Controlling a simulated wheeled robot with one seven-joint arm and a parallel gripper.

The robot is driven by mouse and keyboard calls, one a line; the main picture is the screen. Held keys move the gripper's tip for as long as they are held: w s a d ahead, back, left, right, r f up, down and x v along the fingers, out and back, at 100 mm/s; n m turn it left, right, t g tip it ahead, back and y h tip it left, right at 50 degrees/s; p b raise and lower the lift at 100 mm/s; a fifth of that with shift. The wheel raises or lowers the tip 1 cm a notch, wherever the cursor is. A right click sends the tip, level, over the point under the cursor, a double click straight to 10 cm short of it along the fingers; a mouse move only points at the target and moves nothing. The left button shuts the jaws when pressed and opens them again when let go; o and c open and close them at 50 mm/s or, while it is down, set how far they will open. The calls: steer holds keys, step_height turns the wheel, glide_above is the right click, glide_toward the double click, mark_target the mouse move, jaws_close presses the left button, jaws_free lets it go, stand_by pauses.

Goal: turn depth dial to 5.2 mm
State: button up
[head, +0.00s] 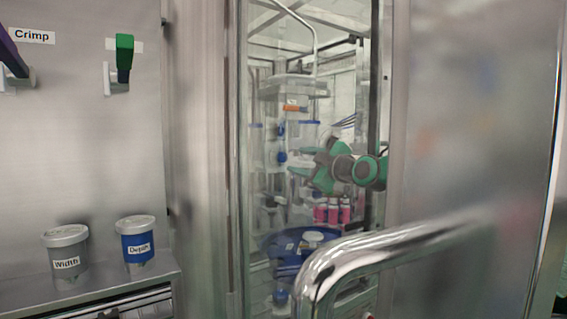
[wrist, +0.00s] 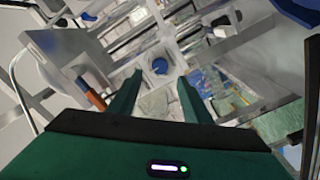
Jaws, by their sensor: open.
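The depth dial (head: 138,248) is a blue cylinder with a pale top and a "Depth" label. It stands on a metal ledge at the lower left of the head view. No scale or reading on it is legible. My gripper (head: 299,162) shows behind the glass pane, in the middle of the head view, well to the right of the dial and apart from it. In the wrist view my gripper (wrist: 156,84) has its two green fingers spread with nothing held between them. I cannot make out the depth dial in the wrist view.
A grey width dial (head: 66,257) stands left of the depth dial. Above are a green-handled lever (head: 124,57) and a purple one (head: 12,55) near a "Crimp" label (head: 32,36). A chrome handle (head: 390,243) crosses the lower right. Pink bottles (head: 333,212) stand below my gripper.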

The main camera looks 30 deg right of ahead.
steer(key=w, duration=0.7)
steer(key=shift+w, duration=0.4)
steer(key=shift+a, duration=0.1)
steer(key=c, duration=1.1)
